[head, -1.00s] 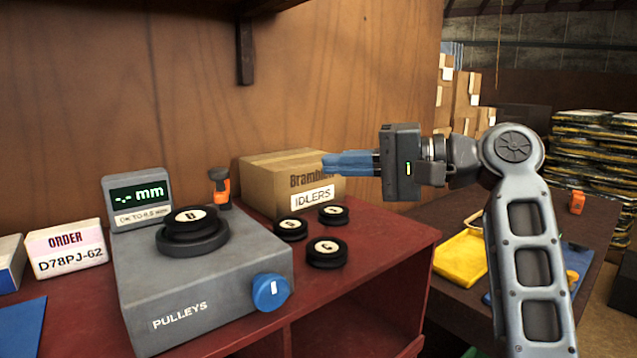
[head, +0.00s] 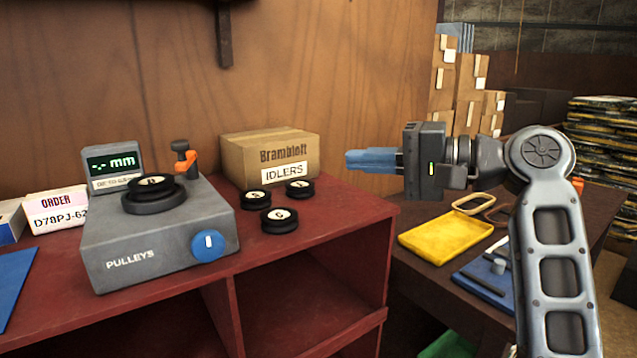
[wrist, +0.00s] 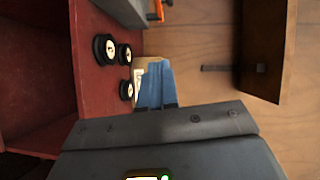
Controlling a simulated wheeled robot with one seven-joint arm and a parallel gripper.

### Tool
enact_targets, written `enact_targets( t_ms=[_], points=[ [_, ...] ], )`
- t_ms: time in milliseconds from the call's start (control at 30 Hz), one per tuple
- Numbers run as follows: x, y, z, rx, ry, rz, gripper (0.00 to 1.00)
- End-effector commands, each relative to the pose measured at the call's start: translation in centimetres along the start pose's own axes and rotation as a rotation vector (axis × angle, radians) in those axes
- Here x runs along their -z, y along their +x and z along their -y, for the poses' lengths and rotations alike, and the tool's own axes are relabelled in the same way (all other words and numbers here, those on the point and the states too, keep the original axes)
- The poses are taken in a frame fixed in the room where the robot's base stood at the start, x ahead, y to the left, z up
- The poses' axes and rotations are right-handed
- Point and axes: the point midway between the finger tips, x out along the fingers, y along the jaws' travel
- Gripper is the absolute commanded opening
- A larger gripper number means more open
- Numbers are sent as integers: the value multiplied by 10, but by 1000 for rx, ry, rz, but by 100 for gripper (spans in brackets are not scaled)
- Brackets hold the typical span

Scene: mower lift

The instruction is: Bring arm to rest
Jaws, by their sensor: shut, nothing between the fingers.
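My gripper (head: 372,160) has blue fingers, which are shut with nothing between them. The shut fingers (wrist: 156,85) also show in the wrist view, with the bench and pulleys at left. My arm bends down to the right from the wrist.
A red bench (head: 345,215) holds the grey PULLEYS gauge (head: 150,240) with a black pulley (head: 153,190) on top, several loose pulleys (head: 280,220) and the IDLERS box (head: 262,155). A yellow tray (head: 445,240) lies on the dark table at right.

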Motion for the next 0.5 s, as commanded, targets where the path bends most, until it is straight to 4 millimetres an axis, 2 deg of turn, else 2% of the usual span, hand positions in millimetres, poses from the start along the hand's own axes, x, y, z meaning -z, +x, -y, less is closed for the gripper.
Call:
enact_targets(
  t_ms=[267,433,500],
  points=[
    [-2,-2,-45,-16,10,-86,0],
    [-8,-6,-87,-40,11,-165,0],
    [-12,-9,-110,-56,11,-208,0]
  ],
)
